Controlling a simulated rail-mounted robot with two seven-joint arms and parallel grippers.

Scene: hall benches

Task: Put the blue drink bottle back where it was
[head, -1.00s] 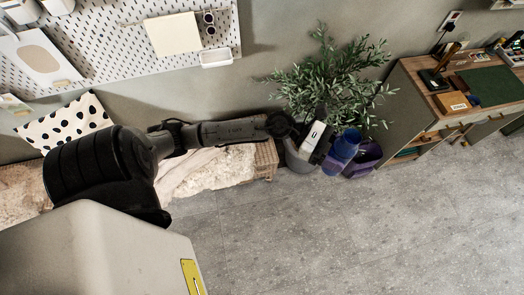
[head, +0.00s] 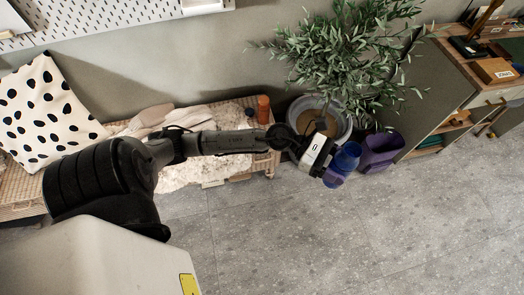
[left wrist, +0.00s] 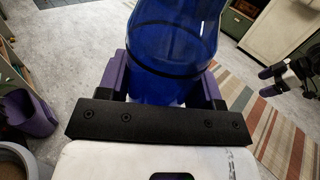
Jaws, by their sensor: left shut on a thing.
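The blue drink bottle (head: 346,158) is held in my left gripper (head: 334,166), out past the end of the bench. In the left wrist view the translucent blue bottle (left wrist: 172,45) sits between the two purple-padded fingers (left wrist: 165,90), which are shut on it. A dark ring runs around the bottle, and its upper end is cut off by the frame. In the head view the bottle is over the grey floor beside the plant pot. My right gripper does not show clearly in the head view.
A woven bench (head: 262,163) with a fleece, a spotted cushion (head: 45,112) and an orange-brown cylinder (head: 263,109) stands left. A potted plant (head: 340,60) and a purple bin (head: 380,150) stand close to the bottle. A desk (head: 450,85) is at right. The floor (head: 400,235) in front is clear.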

